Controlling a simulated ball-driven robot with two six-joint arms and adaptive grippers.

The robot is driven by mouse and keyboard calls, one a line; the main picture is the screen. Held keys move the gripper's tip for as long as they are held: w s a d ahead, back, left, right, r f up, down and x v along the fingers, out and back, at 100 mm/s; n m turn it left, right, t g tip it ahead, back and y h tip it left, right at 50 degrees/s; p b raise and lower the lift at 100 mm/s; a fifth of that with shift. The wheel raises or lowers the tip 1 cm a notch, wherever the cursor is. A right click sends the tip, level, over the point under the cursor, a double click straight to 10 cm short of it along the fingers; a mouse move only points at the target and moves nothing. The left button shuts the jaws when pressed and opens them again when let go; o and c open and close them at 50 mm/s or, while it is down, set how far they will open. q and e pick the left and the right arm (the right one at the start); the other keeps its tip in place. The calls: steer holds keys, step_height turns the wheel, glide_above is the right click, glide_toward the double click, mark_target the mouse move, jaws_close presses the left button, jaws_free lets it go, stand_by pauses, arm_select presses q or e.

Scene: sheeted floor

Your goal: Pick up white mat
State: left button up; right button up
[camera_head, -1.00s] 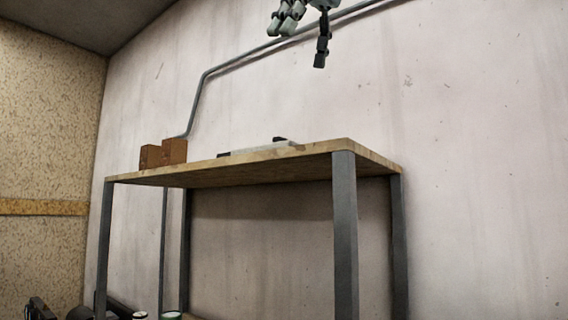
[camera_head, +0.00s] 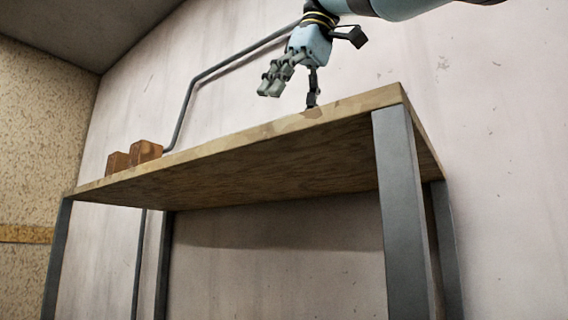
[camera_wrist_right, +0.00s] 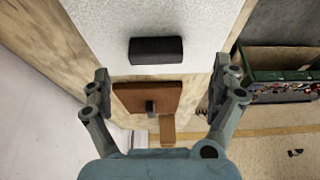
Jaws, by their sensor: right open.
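The white mat (camera_wrist_right: 105,22) lies on the wooden table and shows in the right wrist view as a pale speckled sheet at the top. A black block (camera_wrist_right: 156,50) rests on it. In the head view the mat is hidden by the raised table edge. My right gripper (camera_head: 291,92) points down over the table in the head view, fingers apart. In the right wrist view its fingers (camera_wrist_right: 160,88) are spread wide to either side, with nothing held between them. I cannot tell their height above the mat. My left gripper is not in view.
Two brown blocks (camera_head: 146,150) stand at the left of the wooden table (camera_head: 250,165); they also show between the fingers in the right wrist view (camera_wrist_right: 158,97). A green bin (camera_wrist_right: 285,74) sits lower at the right. The wall and a pipe (camera_head: 186,105) are behind.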

steer(key=x, duration=0.1)
steer(key=b+x, duration=0.1)
steer(key=x, duration=0.1)
steer(key=shift+w+d, duration=0.1)
steer(key=shift+w, duration=0.15)
steer(key=shift+b+x, duration=0.5)
steer(key=shift+x, duration=0.6)
steer(key=shift+w, duration=0.2)
steer(key=shift+s, duration=0.1)
steer(key=shift+c, duration=0.4)
steer(key=shift+s+r, duration=0.1)
steer(key=shift+s, duration=0.1)
steer(key=c, duration=0.5)
steer(key=shift+w, duration=0.1)
steer(key=c, duration=0.7)
steer(key=shift+c, duration=0.3)
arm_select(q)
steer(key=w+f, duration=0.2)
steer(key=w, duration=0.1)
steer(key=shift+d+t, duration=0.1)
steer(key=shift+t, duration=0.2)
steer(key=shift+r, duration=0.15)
